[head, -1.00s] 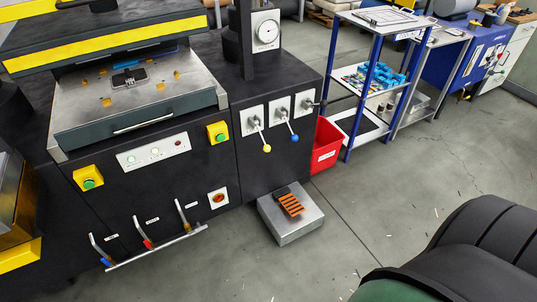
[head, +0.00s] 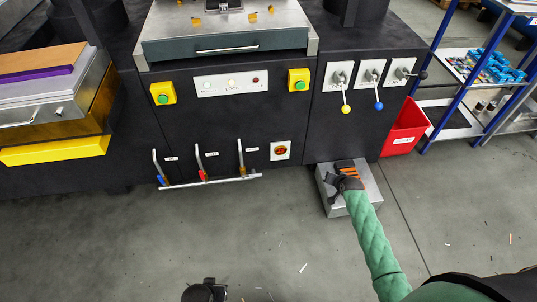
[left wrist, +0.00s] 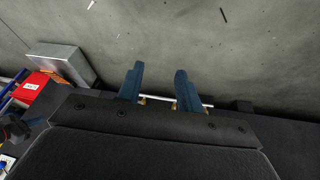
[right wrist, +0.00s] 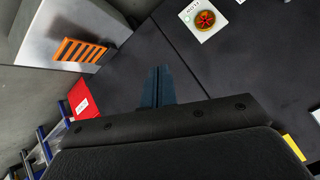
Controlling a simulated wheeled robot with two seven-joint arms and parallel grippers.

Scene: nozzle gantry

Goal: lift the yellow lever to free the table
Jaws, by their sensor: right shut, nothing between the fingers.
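The yellow lever (head: 346,98), a metal rod with a yellow ball, hangs down from the leftmost plate on the machine's right front. A lever with a blue ball (head: 378,95) hangs beside it; a third, black-knobbed lever (head: 408,73) points right. The metal table (head: 225,40) with a handle is at the top. My right gripper (head: 345,184) is low in front of the steel pedal box, apart from the yellow lever; its blue fingers are together in the right wrist view (right wrist: 157,85). My left gripper (head: 206,291) is at the bottom edge; its fingers are apart and empty in the left wrist view (left wrist: 157,82).
Three short levers (head: 203,165) stand over a metal rail low on the machine front. The steel pedal box (head: 370,182) with orange slats is on the floor. A red bin (head: 406,125) and a blue-framed shelf (head: 455,75) stand to the right. The floor in front is open.

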